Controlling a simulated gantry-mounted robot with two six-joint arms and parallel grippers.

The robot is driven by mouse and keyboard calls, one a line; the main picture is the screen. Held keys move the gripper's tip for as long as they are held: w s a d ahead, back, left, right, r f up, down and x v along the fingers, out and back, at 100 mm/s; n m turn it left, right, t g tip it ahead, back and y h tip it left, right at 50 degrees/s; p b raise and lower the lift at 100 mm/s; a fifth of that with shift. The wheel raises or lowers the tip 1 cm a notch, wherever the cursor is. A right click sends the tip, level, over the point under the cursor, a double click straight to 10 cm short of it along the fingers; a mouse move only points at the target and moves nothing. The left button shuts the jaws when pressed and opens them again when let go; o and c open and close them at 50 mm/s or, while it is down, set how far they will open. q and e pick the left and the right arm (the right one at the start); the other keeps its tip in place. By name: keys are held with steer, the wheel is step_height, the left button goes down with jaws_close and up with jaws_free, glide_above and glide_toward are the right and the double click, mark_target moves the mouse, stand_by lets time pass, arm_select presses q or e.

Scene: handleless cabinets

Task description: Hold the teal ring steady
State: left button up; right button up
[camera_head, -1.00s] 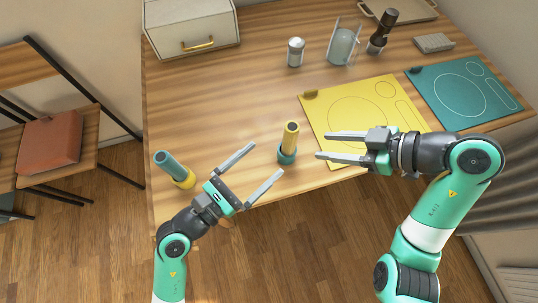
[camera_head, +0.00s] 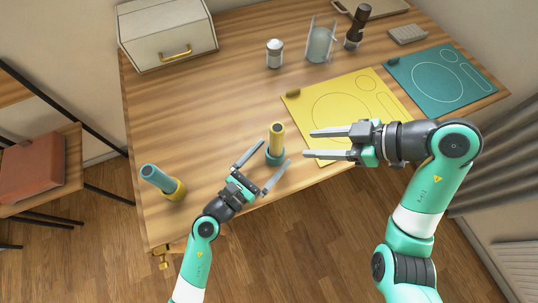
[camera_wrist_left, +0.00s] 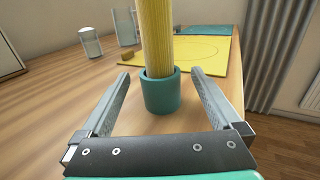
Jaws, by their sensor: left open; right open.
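A teal ring (camera_head: 274,158) stands on the table near its front edge, around the lower end of a yellow bundle (camera_head: 276,137). In the left wrist view the teal ring (camera_wrist_left: 161,91) sits between the two fingers, a little beyond their tips, with the upright yellow bundle (camera_wrist_left: 158,38) in it. My left gripper (camera_head: 266,167) is open, its fingers pointing at the ring; contact does not show. My right gripper (camera_head: 309,143) is open and empty, to the right of the yellow bundle.
A yellow mat (camera_head: 375,88) and a teal mat (camera_head: 425,92) lie to the right. A white box (camera_head: 165,35), a shaker (camera_head: 274,53), a glass holder (camera_head: 320,42) and a dark mill (camera_head: 356,27) stand at the back. The table's middle left is clear.

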arm_select(q)
steer(key=c, duration=1.4)
